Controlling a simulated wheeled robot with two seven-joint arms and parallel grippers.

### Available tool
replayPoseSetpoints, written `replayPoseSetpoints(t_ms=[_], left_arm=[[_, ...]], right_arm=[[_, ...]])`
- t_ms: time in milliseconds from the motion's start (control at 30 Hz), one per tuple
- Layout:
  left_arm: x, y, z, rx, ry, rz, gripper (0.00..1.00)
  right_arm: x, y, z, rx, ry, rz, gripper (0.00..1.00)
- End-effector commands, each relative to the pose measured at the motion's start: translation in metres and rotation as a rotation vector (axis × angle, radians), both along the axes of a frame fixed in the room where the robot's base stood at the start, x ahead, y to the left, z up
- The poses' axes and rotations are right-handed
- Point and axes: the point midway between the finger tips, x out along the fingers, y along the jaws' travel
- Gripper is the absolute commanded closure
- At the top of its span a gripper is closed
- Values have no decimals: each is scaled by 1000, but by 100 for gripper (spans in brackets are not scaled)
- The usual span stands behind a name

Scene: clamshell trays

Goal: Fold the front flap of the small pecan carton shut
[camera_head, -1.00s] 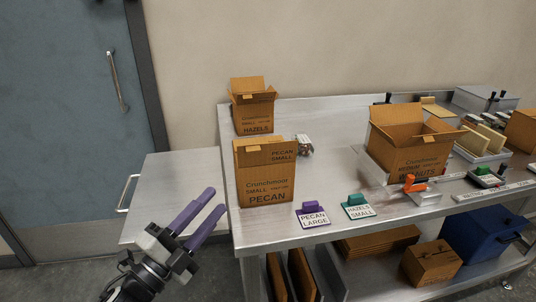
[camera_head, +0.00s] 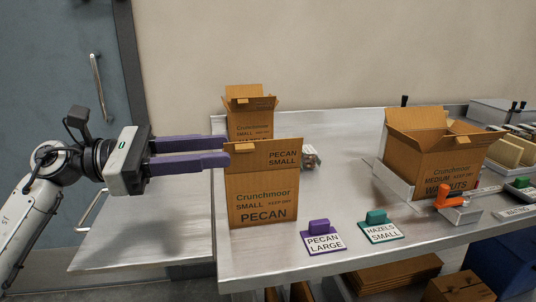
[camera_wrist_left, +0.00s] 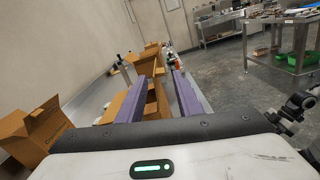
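The small pecan carton (camera_head: 262,205) stands upright on the near left part of the metal bench. Its front flap (camera_head: 270,156), printed PECAN SMALL, stands up and hides the carton's top in the head view. My left gripper (camera_head: 227,151) reaches in level from the left, its purple fingers apart and empty. The fingertips are at the flap's left edge; I cannot tell whether they touch it. In the left wrist view, brown cardboard (camera_wrist_left: 148,88) shows between and beyond the spread fingers (camera_wrist_left: 158,85). My right gripper is not in view.
The small hazels carton (camera_head: 250,120) stands open behind. A PECAN LARGE sign (camera_head: 323,242) and a HAZELS SMALL sign (camera_head: 381,232) lie to the right. The medium walnuts carton (camera_head: 432,160) stands open further right. The bench between is mostly clear.

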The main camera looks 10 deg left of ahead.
Motion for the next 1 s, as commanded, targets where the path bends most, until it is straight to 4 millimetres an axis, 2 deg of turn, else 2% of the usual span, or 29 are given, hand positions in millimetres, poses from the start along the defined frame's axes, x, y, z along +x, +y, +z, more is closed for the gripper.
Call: replayPoseSetpoints(t_ms=[300, 500, 700, 933, 967, 1000], left_arm=[[16, -53, 3, -4, 1, -5, 68], [26, -82, 2, -3, 1, -2, 68], [30, -93, 2, -3, 1, -1, 68], [30, -93, 1, -2, 1, 0, 68], [30, -93, 1, -2, 1, 0, 69], [30, -93, 1, -2, 1, 0, 76]], right_arm=[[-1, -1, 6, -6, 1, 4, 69], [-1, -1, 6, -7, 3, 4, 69], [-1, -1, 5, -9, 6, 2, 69], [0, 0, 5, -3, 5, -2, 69], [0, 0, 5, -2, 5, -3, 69], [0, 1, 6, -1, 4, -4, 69]])
